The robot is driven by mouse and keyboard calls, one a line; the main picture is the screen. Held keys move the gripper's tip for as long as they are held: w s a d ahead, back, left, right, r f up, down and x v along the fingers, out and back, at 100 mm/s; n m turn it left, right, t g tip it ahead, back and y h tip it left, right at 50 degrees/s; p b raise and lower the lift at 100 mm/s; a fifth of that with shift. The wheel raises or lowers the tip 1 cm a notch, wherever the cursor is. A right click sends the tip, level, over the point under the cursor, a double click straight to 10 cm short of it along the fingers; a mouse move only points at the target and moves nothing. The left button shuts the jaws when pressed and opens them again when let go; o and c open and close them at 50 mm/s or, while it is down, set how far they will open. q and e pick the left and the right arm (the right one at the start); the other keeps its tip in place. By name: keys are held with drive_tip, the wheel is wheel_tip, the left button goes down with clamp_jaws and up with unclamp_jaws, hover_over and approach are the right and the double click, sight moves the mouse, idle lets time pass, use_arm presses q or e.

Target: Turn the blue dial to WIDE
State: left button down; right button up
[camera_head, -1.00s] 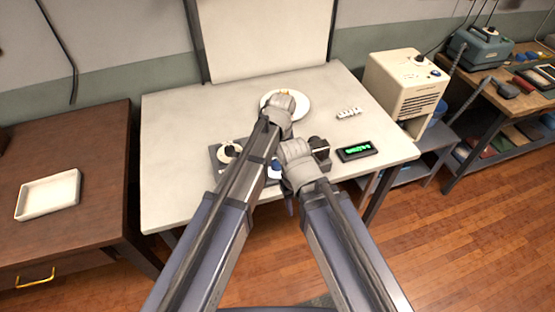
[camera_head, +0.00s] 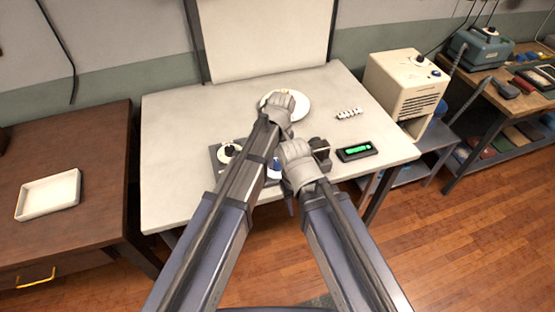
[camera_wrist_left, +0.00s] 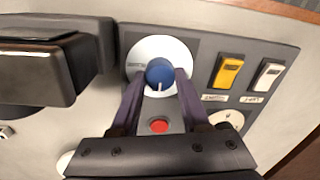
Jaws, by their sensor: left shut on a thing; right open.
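The blue dial (camera_wrist_left: 161,73) sits on a white disc (camera_wrist_left: 145,53) on a dark panel (camera_wrist_left: 205,48). A white mark on the dial points toward the bottom of the left wrist view. Small lettering at the disc's left is unreadable. My left gripper (camera_wrist_left: 160,82) is shut on the dial, one finger on each side. In the head view, a bit of blue (camera_head: 275,168) shows between my arms, and the left fingertips are hidden behind the arm. My right gripper (camera_head: 298,165) hangs at the panel's right part; its fingers are mostly hidden.
The panel also has a red button (camera_wrist_left: 159,126), a yellow switch (camera_wrist_left: 228,72) and a white switch (camera_wrist_left: 268,75). A white plate (camera_head: 301,104), a white strip (camera_head: 349,114) and a green-lit display (camera_head: 357,150) are on the table (camera_head: 175,115). The table's left side is clear.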

sight(278, 162)
use_arm(q)
drive_tip(key=shift+c, duration=1.9)
unclamp_jaws()
drive_tip(key=shift+r, duration=0.1)
drive_tip(key=r+p, duration=0.7)
drive_tip(key=p, duration=0.1)
drive_tip(key=shift+d+r, duration=0.2)
drive_tip(key=shift+r, duration=0.15)
drive_tip(key=shift+w+f, duration=0.1)
drive_tip(key=shift+a, duration=0.1)
